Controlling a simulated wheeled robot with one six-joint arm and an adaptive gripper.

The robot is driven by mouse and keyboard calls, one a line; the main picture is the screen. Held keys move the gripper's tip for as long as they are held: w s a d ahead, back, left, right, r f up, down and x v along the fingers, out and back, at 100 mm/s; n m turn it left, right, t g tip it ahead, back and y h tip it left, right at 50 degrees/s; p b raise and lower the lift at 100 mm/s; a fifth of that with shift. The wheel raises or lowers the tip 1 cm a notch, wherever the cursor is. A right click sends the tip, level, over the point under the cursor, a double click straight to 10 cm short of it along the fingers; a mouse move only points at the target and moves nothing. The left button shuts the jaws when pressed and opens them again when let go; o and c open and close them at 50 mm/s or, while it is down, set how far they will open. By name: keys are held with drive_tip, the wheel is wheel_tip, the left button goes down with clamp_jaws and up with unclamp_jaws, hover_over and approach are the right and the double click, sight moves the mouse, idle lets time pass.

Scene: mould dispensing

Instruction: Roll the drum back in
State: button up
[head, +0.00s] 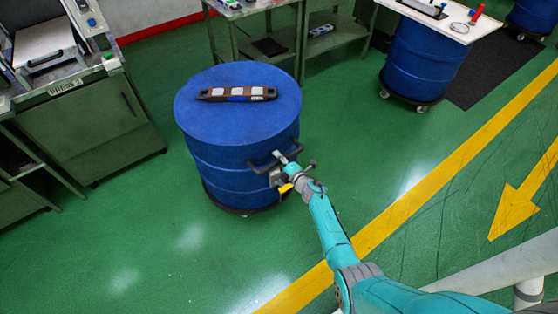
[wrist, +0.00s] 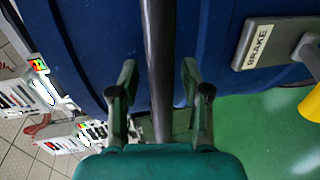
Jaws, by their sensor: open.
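The blue drum (head: 238,135) stands upright on the green floor, on a dark round base. A dark handle bar (head: 263,161) sticks out from its side, facing me. My gripper (head: 285,163) is at the right part of this handle. In the wrist view the dark bar (wrist: 160,40) runs between the two open fingers of my gripper (wrist: 160,82), with a gap on each side. A plate marked BRAKE (wrist: 258,42) sits on the drum's side, with a yellow-ended lever (wrist: 311,105) beside it; its yellow part (head: 285,188) shows below the gripper.
A dark strap-like item with pale patches (head: 237,94) lies on the drum's lid. Green cabinets (head: 90,125) stand at left, a green bench (head: 255,35) behind. Another wheeled blue drum (head: 425,60) carries a white top. Open green floor and a yellow line (head: 450,165) lie right.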

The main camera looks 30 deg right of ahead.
drive_tip(key=shift+s, duration=0.1)
drive_tip(key=v, duration=1.1)
drive_tip(key=shift+s, duration=0.4)
drive_tip(key=s+a+r+m+t, duration=0.1)
drive_tip(key=s+a+r+m, duration=0.25)
drive_tip(key=s+a, duration=0.6)
drive_tip(key=s+a+r+m+t, duration=0.1)
drive_tip(key=s+a+r+m, duration=0.35)
drive_tip(key=s, duration=0.75)
drive_tip(key=s+a+r+m+g, duration=0.1)
drive_tip(key=s+a+r+m, duration=0.1)
drive_tip(key=s+r+m, duration=0.3)
drive_tip(key=s+a+r+m+g, duration=0.1)
drive_tip(key=s+a+r+m, duration=0.2)
drive_tip(key=s+r, duration=0.9)
drive_tip(key=s+m, duration=0.2)
drive_tip(key=s, duration=0.2)
drive_tip(key=shift+s+a+r+m+g+h, duration=0.2)
drive_tip(key=shift+s+m+g+h, duration=0.1)
drive_tip(key=shift+s+g, duration=0.1)
drive_tip(key=shift+w, duration=0.1)
drive_tip(key=shift+c, duration=0.2)
